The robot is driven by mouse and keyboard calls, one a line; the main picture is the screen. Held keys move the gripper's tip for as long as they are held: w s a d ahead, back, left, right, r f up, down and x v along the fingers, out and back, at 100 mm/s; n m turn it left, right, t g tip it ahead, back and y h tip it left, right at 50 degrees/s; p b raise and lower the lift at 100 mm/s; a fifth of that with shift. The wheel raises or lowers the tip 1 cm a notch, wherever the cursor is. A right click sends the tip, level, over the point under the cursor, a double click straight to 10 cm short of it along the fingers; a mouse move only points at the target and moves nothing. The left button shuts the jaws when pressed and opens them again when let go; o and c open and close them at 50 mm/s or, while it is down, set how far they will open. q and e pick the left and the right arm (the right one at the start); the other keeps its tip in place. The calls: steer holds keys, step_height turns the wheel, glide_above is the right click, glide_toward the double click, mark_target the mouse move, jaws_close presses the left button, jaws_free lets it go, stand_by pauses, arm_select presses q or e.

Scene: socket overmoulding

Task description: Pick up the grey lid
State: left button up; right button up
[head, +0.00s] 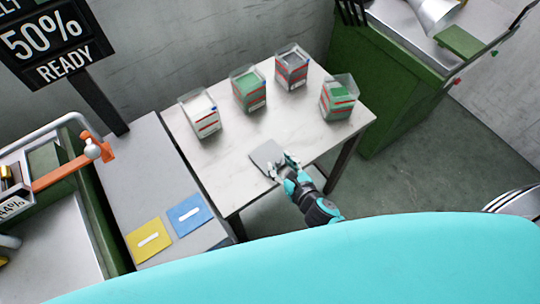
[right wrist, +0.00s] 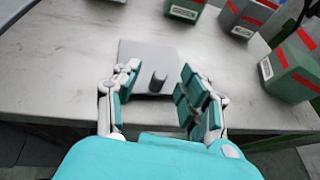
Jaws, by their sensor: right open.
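The grey lid (head: 264,155) lies flat on the white table near its front edge. In the right wrist view the lid (right wrist: 148,55) is a square plate with a small upright knob (right wrist: 158,81) on it. My right gripper (head: 285,163) is at the lid's near right side in the head view. In the right wrist view my right gripper (right wrist: 157,84) is open, with the knob between its fingers and a gap on each side. I cannot tell whether a finger touches the plate. My left gripper is not in view.
Several open-topped boxes stand along the table's (head: 215,160) back and right, including a white one (head: 203,117), a green one (head: 249,92) and a grey one (head: 291,68). Another green box (head: 338,100) stands right. Yellow (head: 149,240) and blue (head: 188,214) mats lie on the left side table.

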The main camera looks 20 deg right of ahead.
steer(key=shift+s, duration=0.1)
steer(key=shift+c, duration=0.3)
jaws_close()
steer(key=shift+r, duration=0.2)
